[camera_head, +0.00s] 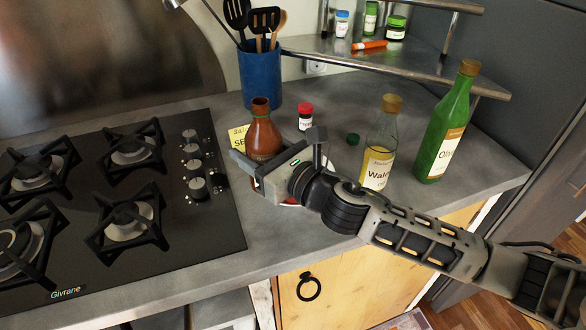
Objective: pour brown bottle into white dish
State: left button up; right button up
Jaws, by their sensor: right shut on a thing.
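The brown bottle (264,137) stands roughly upright on the grey counter, with its open neck up. My right gripper (254,167) reaches in from the right and is shut on the bottle's lower body. My left gripper is not in view.
A gas hob (110,205) fills the left. A blue utensil holder (261,78) stands behind the bottle. A metal shelf (400,62) overhangs the back.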

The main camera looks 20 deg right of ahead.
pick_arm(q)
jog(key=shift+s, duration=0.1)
pick_arm(e)
jog(key=shift+r+m, duration=0.2)
jog(key=shift+m, duration=0.1)
jog(key=shift+s+r+m, duration=0.1)
jog(key=shift+m, duration=0.6)
jog(key=shift+a+m, duration=0.1)
jog(key=shift+m, duration=1.6)
jog(key=shift+f+m, duration=0.7)
jog(key=shift+f+m+b, duration=0.35)
jog(key=shift+m, duration=0.15)
jog(key=shift+s+a+f+m+b, duration=0.3)
jog(key=shift+m+b, duration=0.25)
jog(key=shift+m, duration=0.35)
jog(key=shift+a+f+m, duration=0.1)
jog(key=shift+a+m, duration=0.15)
jog(key=shift+m, duration=0.25)
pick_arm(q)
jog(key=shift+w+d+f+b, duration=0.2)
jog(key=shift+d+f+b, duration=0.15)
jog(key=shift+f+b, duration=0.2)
pick_arm(e)
jog(key=shift+s+a+f+m, duration=0.1)
jog(key=shift+s+a+m, duration=0.1)
jog(key=shift+m, duration=0.4)
